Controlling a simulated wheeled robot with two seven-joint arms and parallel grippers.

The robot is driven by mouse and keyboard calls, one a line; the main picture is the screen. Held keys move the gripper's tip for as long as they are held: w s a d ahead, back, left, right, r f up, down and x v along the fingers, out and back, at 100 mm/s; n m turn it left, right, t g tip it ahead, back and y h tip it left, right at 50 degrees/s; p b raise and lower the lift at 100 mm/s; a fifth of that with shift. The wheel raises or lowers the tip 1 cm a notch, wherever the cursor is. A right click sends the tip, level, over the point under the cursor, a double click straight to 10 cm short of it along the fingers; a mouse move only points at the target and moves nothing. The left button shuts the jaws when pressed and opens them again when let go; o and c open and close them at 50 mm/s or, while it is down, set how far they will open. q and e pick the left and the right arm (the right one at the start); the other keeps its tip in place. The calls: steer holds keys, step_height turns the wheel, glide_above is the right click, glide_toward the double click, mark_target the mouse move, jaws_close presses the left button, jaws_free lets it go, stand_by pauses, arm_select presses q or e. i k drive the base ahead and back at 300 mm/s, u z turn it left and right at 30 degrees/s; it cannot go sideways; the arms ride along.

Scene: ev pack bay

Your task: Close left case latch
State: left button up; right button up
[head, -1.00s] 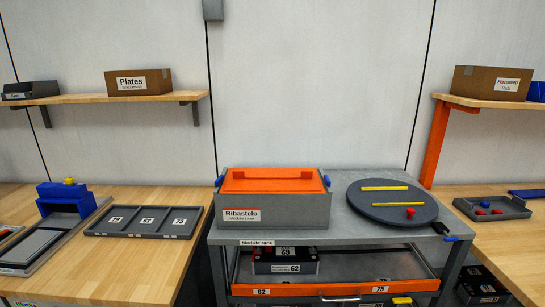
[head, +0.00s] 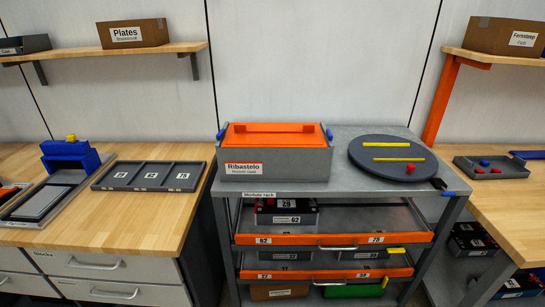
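The grey case (head: 300,163) with an orange lid (head: 275,135) and a "Ribastelo" label stands on top of the grey module rack. The lid lies on the case. A small blue left latch (head: 221,134) shows at the case's upper left edge, and a matching blue right latch (head: 329,134) at the upper right edge. Both stick up a little beside the lid; I cannot tell from this distance how either is fastened. Neither of my grippers is in view.
A dark round turntable (head: 392,172) with yellow bars and a red knob is right of the case. The rack (head: 350,187) has orange-fronted drawers (head: 375,239) below. Wooden benches stand left (head: 75,225) and right (head: 500,215). The rack top in front of the case is narrow.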

mark_target(223, 132)
steer(key=k, duration=0.5)
steer(key=u, duration=1.3)
steer(key=i, duration=0.95)
steer(key=z, duration=2.55)
